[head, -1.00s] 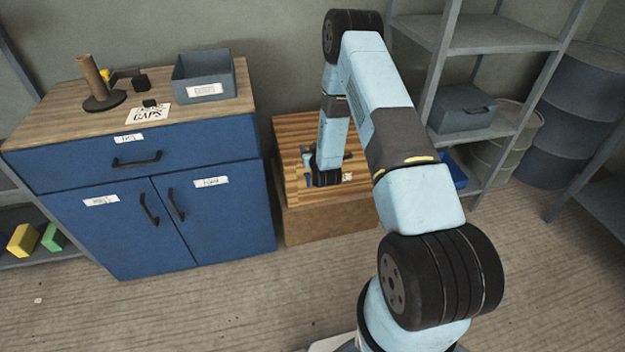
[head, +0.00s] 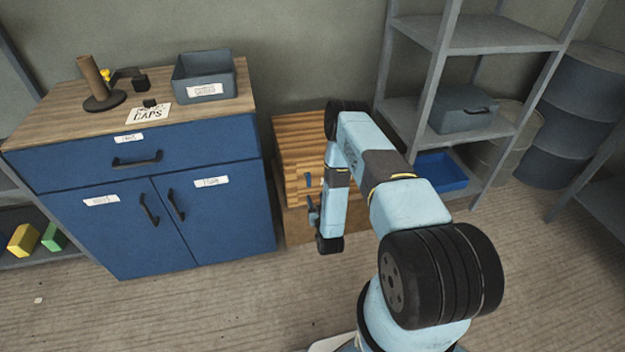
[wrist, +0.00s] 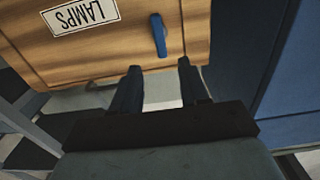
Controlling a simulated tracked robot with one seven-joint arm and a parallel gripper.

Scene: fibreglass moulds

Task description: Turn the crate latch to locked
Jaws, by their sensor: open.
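The wooden crate (head: 300,135) stands on the floor right of the blue cabinet, and its striped face fills the top of the wrist view (wrist: 100,62). A blue latch lever (wrist: 158,36) is on that face, right of an upside-down LAMPS label (wrist: 80,17). The lever runs nearly up and down in the wrist view. In the head view the latch (head: 308,180) is a small blue mark near my arm. My gripper (wrist: 158,80) is open and empty, its two fingers apart just below the lever and not around it. In the head view my arm hides part of the crate.
The blue cabinet (head: 130,215) stands close on the crate's left, with a grey bin (head: 205,78) on top. A grey shelf (head: 480,35) on the right holds a blue tray (head: 440,172) and a grey box (head: 462,108). The floor in front is clear.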

